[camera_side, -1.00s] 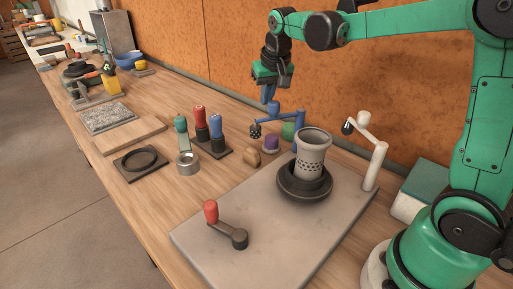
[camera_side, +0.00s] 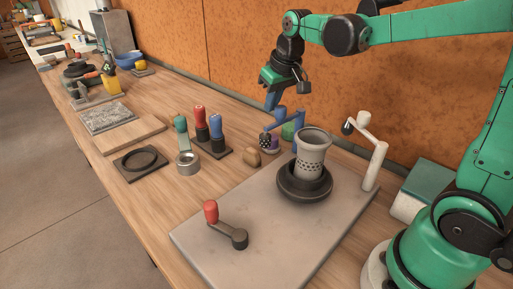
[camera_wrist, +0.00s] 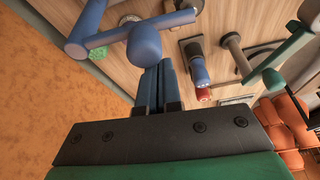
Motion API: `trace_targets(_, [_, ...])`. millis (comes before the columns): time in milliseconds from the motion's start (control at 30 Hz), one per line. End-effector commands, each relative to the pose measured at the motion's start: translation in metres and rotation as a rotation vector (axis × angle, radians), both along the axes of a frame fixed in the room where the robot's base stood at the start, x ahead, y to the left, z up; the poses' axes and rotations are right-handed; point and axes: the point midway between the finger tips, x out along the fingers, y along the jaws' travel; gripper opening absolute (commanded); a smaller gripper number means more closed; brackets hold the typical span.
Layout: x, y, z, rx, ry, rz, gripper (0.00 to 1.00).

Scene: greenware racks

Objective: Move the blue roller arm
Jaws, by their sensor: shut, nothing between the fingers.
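The blue roller arm (camera_side: 285,124) stands at the back of the work slab, partly hidden by the perforated pot. Its blue link reaches left to a dark textured roller (camera_side: 265,140). In the wrist view the blue arm (camera_wrist: 104,38) crosses the upper left, with a rounded blue knob (camera_wrist: 145,44) in front of my fingertips. My gripper (camera_side: 271,103) is shut and empty, pointing down beside the arm's blue upright part. In the wrist view my fingers (camera_wrist: 158,72) are together, right at the knob; I cannot tell whether they touch it.
The pale perforated pot (camera_side: 312,150) stands on a dark wheel (camera_side: 305,182), close right of the blue arm. A white roller arm (camera_side: 373,165) stands at the slab's right. A red-handled crank (camera_side: 212,212) lies in front. Red and blue handled tools (camera_side: 201,125) stand left.

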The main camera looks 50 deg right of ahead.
Motion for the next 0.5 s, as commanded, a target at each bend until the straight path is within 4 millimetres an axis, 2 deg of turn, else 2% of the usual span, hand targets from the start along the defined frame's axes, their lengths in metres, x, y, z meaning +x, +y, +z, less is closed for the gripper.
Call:
trace_targets(267, [0.002, 0.0, 0.0, 0.0, 0.0, -0.001, 0.0])
trace_targets(500, [0.023, -0.001, 0.0, 0.0, 0.0, -0.001, 0.0])
